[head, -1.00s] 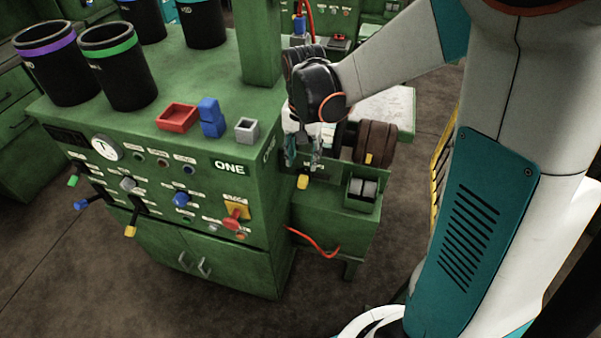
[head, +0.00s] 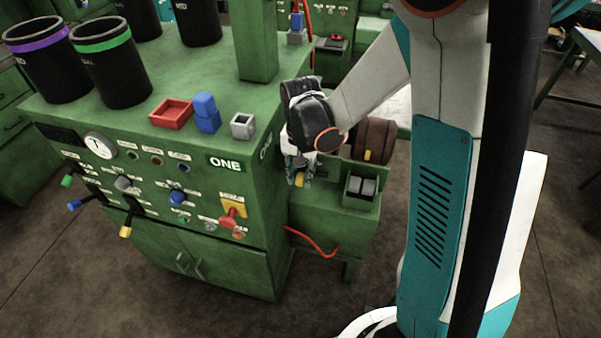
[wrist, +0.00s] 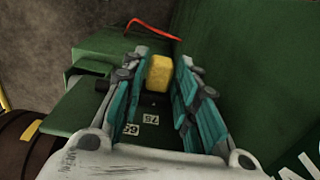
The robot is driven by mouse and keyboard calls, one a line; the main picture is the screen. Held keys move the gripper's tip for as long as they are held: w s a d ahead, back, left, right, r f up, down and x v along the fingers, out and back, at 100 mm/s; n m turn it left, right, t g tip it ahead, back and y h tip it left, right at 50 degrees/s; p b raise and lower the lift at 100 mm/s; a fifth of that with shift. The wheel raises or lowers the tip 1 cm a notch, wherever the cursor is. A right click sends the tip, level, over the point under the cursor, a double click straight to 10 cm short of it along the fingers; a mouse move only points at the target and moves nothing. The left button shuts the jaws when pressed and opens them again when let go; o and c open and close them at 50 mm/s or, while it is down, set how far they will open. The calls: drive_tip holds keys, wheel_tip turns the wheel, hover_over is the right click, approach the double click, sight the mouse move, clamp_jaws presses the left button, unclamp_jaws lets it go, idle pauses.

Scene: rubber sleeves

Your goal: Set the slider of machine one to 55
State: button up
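Machine one is the green cabinet marked ONE (head: 225,163), with a lower side bench (head: 335,212). The slider's yellow knob (head: 299,181) is on this bench, close to the cabinet wall. The slider's exact setting cannot be read. My gripper (head: 300,172) points down at the knob; in the wrist view its fingers (wrist: 162,75) are apart, one on each side, with narrow gaps.
The cabinet wall (wrist: 245,60) rises close to the right of my fingers. A brown roll (head: 374,140) and a box with grey rockers (head: 361,189) are beside the slider. A red cable (head: 315,243) hangs in front. Levers and a red-knobbed switch (head: 229,216) are on the cabinet front.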

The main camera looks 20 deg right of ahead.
clamp_jaws()
drive_tip(key=s+d, duration=0.2)
drive_tip(key=d, duration=0.1)
drive_tip(key=shift+s+d, duration=0.3)
drive_tip(key=shift+s, duration=0.05)
drive_tip(key=shift+o, duration=1.9)
unclamp_jaws()
drive_tip(key=shift+o, duration=1.4)
drive_tip(key=shift+r, duration=0.1)
wheel_tip(320, 180, up, 12)
